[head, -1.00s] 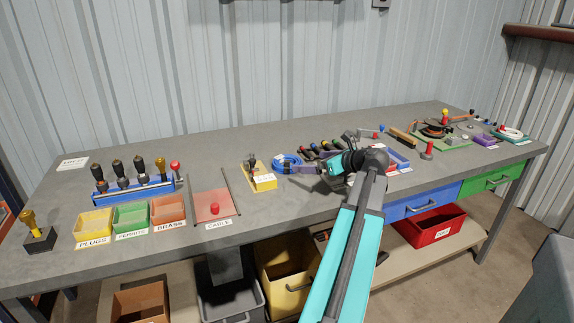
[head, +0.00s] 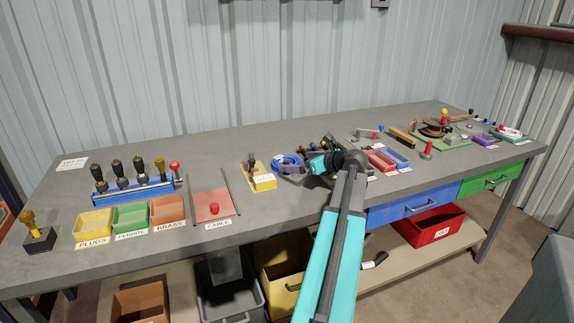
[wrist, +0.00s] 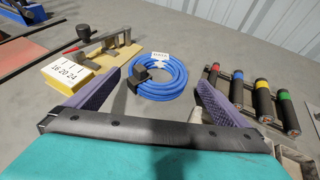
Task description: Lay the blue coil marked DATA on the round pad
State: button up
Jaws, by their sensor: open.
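The blue coil (wrist: 160,85) lies flat on the grey bench, with a white DATA tag (wrist: 159,57) at its far side and a black clip on its left part. In the head view the coil (head: 286,162) is left of my gripper (head: 316,165). In the wrist view my gripper (wrist: 158,88) is open, its two purple fingers spread either side of the coil's near side and empty. The coil stands apart, just beyond the fingers. I cannot make out the round pad with certainty in either view.
A yellow block (wrist: 70,72) marked 16 20 24 with a lever tool is left of the coil. Several dark handles with coloured bands (wrist: 262,100) lie to its right. Labelled bins (head: 131,219) and a red CABLE plate (head: 213,207) are further left. Bench behind the coil is clear.

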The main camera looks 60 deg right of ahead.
aim_at(281, 161)
jog(key=shift+x, duration=2.4)
jog(key=shift+c, duration=0.4)
jog(key=c, duration=1.1)
jog(key=shift+r, duration=0.1)
jog(key=shift+r, duration=1.6)
jog(key=s+a, duration=0.3)
jog(key=s, duration=0.1)
jog(key=s+a+r, duration=0.1)
jog(key=s+a, duration=0.2)
jog(key=s, duration=0.1)
jog(key=s+a, duration=0.3)
jog(key=s, duration=0.1)
jog(key=shift+s+a+r, duration=0.35)
